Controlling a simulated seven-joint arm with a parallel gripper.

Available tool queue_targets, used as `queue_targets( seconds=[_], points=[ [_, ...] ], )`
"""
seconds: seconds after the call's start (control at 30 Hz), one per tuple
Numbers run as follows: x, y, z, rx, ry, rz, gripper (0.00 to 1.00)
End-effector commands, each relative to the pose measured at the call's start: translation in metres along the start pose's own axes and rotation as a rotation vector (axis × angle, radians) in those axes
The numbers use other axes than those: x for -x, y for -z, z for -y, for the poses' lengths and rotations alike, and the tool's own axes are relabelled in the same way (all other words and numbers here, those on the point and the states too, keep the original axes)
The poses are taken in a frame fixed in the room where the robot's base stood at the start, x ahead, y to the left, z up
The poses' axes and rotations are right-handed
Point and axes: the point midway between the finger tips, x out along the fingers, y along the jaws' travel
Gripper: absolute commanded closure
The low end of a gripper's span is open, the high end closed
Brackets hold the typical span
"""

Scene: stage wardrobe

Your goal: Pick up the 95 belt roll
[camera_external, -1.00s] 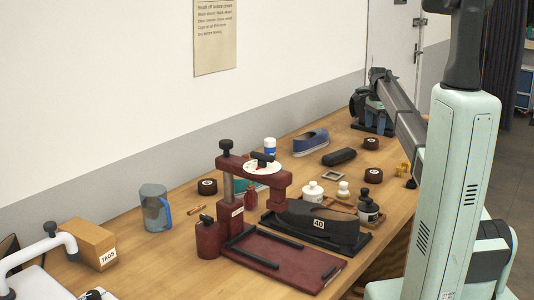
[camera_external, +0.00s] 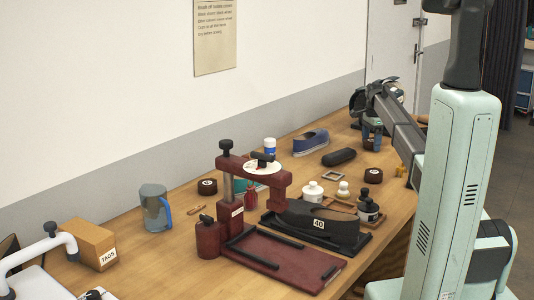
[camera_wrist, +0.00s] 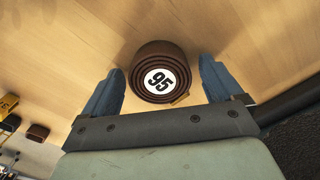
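The 95 belt roll (camera_wrist: 172,53) is a dark brown coil with a white disc reading 95. In the wrist view it sits between the tips of my open gripper (camera_wrist: 162,72), with bare table visible on both sides of it. In the external view my gripper (camera_external: 372,136) is low over the table at the far end, and its blue fingers mostly hide this roll. I cannot tell how far the fingertips are above the table. Two similar rolls stand elsewhere, one at the right (camera_external: 373,175) and one at the left (camera_external: 207,186); their numbers are unreadable.
A black case (camera_external: 339,157) and a blue shoe (camera_external: 311,142) lie nearby on the wooden table. Small yellow pieces (camera_external: 401,170) lie near the right edge. A red press (camera_external: 252,176), bottles and a dark shoe form labelled 40 (camera_external: 318,224) fill the nearer part.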

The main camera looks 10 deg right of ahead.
Motion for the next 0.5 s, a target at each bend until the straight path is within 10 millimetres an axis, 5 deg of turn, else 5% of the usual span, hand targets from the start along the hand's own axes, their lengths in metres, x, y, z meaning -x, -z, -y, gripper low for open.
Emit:
queue_targets(
  seconds=[0.5],
  points=[
    [0.0002, 0.0, 0.0, 0.0, 0.0, 0.0, 0.57]
  ],
)
